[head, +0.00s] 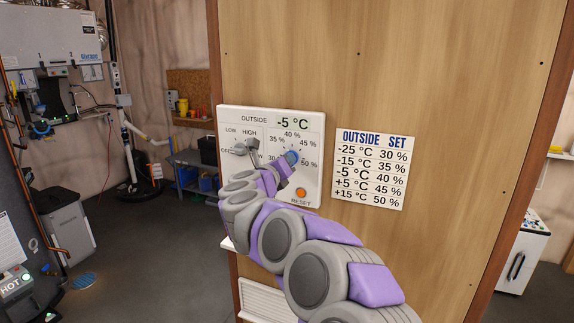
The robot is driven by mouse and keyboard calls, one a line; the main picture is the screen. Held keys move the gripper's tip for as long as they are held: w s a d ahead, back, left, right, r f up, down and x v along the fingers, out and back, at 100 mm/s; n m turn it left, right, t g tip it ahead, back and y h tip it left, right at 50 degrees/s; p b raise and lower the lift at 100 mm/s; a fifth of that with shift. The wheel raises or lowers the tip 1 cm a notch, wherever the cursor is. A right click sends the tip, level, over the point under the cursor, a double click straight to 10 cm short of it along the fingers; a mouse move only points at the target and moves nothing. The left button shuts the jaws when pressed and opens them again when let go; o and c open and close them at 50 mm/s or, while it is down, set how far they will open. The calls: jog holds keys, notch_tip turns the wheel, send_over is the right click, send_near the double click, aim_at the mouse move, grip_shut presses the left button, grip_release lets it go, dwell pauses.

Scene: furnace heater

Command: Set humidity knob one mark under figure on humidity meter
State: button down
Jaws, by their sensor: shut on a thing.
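A white control panel (230,178) on the wooden wall shows OUTSIDE -5 °C on its display (292,124). Its right dial has a blue humidity knob (293,157) with marks around it; 35 %, 40 %, 45 % and 50 % are readable, while a 30 mark at lower left is partly covered. My gripper (289,161) reaches up from below and is shut on the blue knob. The knob's pointer is too small and covered to read. No separate humidity meter can be made out.
A grey knob (239,149) with OFF, LOW and HIGH labels is on the panel's left. An orange RESET button (301,193) is at lower right. A chart (371,168) beside the panel pairs -5 °C with 40 %. Open floor (150,255) lies left.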

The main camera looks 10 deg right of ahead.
jog(key=shift+d+f+m, duration=0.1)
jog(key=shift+f+m, duration=0.2)
jog(key=shift+m, duration=1)
jog(key=m, duration=0.4)
jog(key=c, duration=1.3)
grip_release()
jog(key=shift+w+d, duration=0.1)
jog(key=o, duration=0.3)
jog(key=shift+r, duration=0.2)
jog(key=v, duration=0.7)
